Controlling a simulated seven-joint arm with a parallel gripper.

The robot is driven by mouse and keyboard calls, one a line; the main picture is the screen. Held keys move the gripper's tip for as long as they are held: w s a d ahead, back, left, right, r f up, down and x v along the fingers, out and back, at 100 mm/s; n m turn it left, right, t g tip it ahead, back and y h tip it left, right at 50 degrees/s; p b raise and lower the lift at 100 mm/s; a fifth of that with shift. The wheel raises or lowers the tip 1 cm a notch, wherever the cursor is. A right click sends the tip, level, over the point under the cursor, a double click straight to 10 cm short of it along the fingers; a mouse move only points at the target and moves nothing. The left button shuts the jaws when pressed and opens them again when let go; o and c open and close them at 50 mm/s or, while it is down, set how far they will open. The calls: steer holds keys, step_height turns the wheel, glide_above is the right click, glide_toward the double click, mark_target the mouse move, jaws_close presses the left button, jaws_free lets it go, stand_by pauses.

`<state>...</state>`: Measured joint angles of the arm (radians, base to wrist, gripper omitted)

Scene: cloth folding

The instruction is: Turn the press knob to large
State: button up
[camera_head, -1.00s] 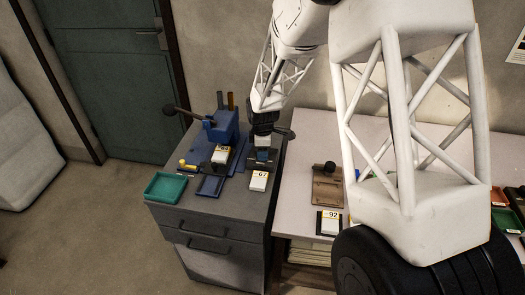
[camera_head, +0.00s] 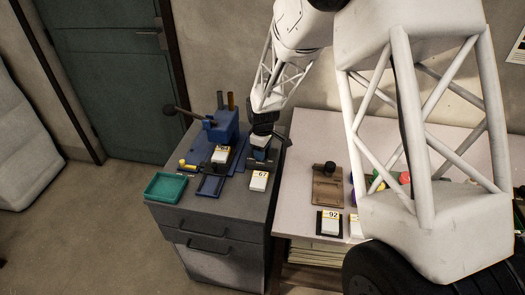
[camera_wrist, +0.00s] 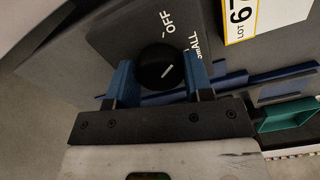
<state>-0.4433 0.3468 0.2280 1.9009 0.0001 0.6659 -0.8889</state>
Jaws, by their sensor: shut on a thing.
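The press knob (camera_wrist: 150,62) is a round black knob with a short white mark, on a dark panel (camera_wrist: 125,35) in the wrist view. The labels OFF and SMALL show beside it; no LARGE label can be seen. The white mark slants up and right, toward the side of the SMALL label. My gripper (camera_wrist: 160,82) is shut on the knob, one blue finger on each side. In the head view my gripper (camera_head: 263,137) is over the back right of the grey cabinet, and hides the knob there. The blue press (camera_head: 224,125) with its lever stands to the left.
A white card marked 67 (camera_head: 259,180) lies in front of my gripper. A teal tray (camera_head: 166,187) sits at the front left of the grey cabinet (camera_head: 210,222). The pale table (camera_head: 300,168) on the right holds a brown board (camera_head: 327,190) and a card marked 92 (camera_head: 331,224).

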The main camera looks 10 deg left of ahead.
steer(key=m, duration=0.4)
steer(key=shift+m, duration=0.3)
steer(key=m, duration=1.4)
steer(key=shift+m, duration=0.3)
steer(key=o, duration=0.9)
steer(key=shift+o, duration=0.2)
steer(key=shift+r, duration=3.95)
